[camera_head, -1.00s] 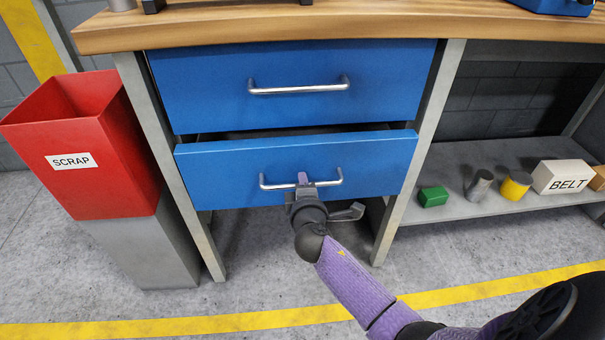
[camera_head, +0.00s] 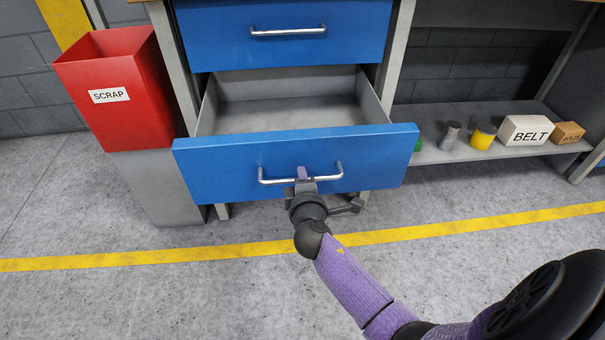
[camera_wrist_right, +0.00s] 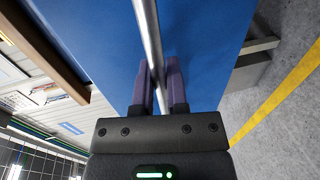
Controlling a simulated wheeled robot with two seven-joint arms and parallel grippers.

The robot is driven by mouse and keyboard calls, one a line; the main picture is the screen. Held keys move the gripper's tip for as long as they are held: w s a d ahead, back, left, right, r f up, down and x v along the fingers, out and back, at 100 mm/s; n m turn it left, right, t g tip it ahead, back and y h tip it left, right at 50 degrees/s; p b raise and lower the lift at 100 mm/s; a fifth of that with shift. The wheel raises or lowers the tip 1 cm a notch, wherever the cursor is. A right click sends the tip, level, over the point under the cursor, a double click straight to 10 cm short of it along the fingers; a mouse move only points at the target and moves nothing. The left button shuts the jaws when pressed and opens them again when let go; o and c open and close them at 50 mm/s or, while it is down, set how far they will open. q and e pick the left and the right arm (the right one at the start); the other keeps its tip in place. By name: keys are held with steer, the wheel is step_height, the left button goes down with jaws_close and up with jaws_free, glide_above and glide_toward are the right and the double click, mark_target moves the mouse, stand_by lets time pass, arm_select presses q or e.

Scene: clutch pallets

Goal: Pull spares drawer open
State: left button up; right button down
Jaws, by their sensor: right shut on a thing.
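The lower blue drawer (camera_head: 230,165) is pulled well out from the bench, and its grey inside (camera_head: 285,112) shows no contents. Its silver bar handle (camera_head: 273,181) runs across the front. My right gripper (camera_head: 303,178) is shut on this handle. In the right wrist view the bar (camera_wrist_right: 149,35) passes between the two purple fingers of the gripper (camera_wrist_right: 161,85). The upper blue drawer (camera_head: 350,38) is shut, with its own silver handle (camera_head: 288,32). My left gripper is not in view.
A red scrap bin (camera_head: 130,110) stands on a grey base left of the bench. A low shelf at right holds a grey cylinder (camera_head: 450,135), a yellow can (camera_head: 483,136), a white BELT box (camera_head: 525,130) and a brown box (camera_head: 568,132). Floor in front is clear.

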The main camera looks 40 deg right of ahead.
steer(key=shift+s+a, duration=0.15)
steer(key=c, duration=0.7)
jaws_free()
steer(key=shift+o, duration=0.2)
steer(key=p+v, duration=0.3)
steer(key=v, duration=0.6)
steer(key=shift+s+a, duration=0.2)
steer(key=shift+s, duration=0.15)
